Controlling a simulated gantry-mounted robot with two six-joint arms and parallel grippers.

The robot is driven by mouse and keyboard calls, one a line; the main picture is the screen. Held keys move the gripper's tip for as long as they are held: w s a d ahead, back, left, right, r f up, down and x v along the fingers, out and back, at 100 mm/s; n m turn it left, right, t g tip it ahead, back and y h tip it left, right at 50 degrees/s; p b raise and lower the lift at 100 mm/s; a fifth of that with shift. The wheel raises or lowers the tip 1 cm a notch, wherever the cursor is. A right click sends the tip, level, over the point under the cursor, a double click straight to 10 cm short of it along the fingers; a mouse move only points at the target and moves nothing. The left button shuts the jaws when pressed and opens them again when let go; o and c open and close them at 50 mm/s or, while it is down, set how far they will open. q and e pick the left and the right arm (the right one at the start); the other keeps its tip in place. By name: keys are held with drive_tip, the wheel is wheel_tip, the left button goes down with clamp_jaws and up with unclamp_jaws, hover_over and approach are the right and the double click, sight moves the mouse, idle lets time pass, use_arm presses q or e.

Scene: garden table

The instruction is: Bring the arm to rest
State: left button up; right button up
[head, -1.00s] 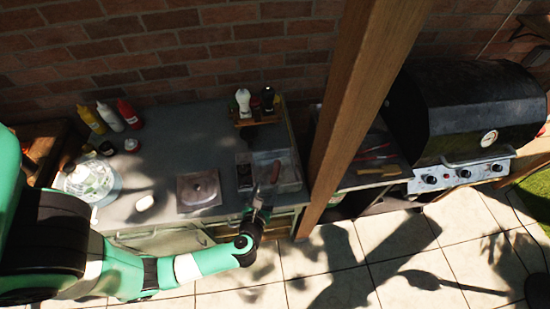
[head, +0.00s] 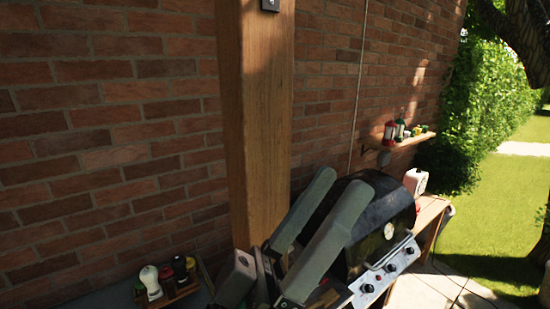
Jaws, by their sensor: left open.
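My left gripper (head: 341,182) is raised close to the camera in the lower middle of the head view. Its two long grey-green fingers point up and to the right, apart, with nothing between them. It appears in front of the black barbecue grill (head: 392,222) and hides part of it. I cannot tell how far the gripper is from the grill. My right gripper is not in view.
A wooden post (head: 255,110) stands left of the gripper against a brick wall (head: 110,130). A small rack with shakers (head: 151,281) is at the lower left. A wall shelf with bottles (head: 408,140) is behind the grill. Lawn lies at the right.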

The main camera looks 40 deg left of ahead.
use_arm(q)
drive_tip(key=s+a+r+m+t+y, duration=0.1)
drive_tip(key=a+r+y, duration=0.3)
drive_tip(key=y, duration=0.4)
drive_tip(key=shift+s+a+r+y, duration=0.25)
drive_tip(key=shift+s+r+y, duration=0.2)
drive_tip(key=shift+r, duration=0.25)
drive_tip(key=shift+h, duration=0.35)
